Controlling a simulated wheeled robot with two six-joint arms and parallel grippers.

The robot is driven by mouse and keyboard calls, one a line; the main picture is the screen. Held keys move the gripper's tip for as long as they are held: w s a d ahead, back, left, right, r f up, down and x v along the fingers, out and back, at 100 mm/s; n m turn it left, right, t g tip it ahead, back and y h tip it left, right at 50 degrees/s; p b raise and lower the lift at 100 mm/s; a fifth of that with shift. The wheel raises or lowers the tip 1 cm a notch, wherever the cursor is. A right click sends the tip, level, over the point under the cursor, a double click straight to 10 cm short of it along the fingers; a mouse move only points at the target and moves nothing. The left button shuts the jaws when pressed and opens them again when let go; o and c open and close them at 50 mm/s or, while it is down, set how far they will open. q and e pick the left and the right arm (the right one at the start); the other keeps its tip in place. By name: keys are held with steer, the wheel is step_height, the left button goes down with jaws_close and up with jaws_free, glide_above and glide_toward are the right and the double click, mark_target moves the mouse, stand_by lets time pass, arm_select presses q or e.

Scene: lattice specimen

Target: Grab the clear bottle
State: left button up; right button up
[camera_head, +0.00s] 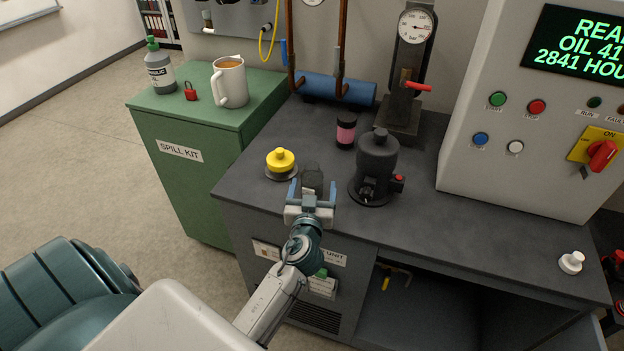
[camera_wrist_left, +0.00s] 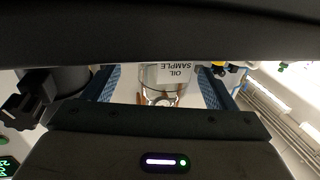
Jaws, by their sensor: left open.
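The clear bottle (camera_head: 311,177) stands on the dark bench top, looking dark grey through its clear wall in the head view. In the left wrist view the bottle (camera_wrist_left: 165,76) carries a white label reading "OIL SAMPLE", upside down there. My left gripper (camera_head: 312,193) is open at the bottle's near side, with blue fingers left and right of it. In the left wrist view the bottle shows between the fingers of the gripper (camera_wrist_left: 162,90), with a gap on each side. The bottle's lower part is hidden by the gripper in the head view. My right gripper is not in view.
A yellow-topped knob (camera_head: 281,161) sits close left of the bottle. A black valve housing (camera_head: 376,162) stands close right, and a pink-banded jar (camera_head: 346,131) behind. A green cabinet (camera_head: 178,150) bears a mug (camera_head: 230,84). The bench's right front is mostly clear.

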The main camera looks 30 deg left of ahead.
mark_target(313, 178)
arm_select(q)
steer(key=p+x, duration=0.1)
steer(key=x, duration=0.1)
steer(key=p+x, duration=0.1)
steer(key=x, duration=0.1)
steer(key=shift+s+a+r, duration=0.1)
steer(key=shift+s+a, duration=0.1)
steer(key=shift+a, duration=0.05)
steer(key=shift+w+a, duration=0.25)
steer(key=shift+w, duration=0.15)
steer(key=shift+d, duration=0.1)
steer(key=shift+c, duration=1.3)
steer(key=c, duration=0.8)
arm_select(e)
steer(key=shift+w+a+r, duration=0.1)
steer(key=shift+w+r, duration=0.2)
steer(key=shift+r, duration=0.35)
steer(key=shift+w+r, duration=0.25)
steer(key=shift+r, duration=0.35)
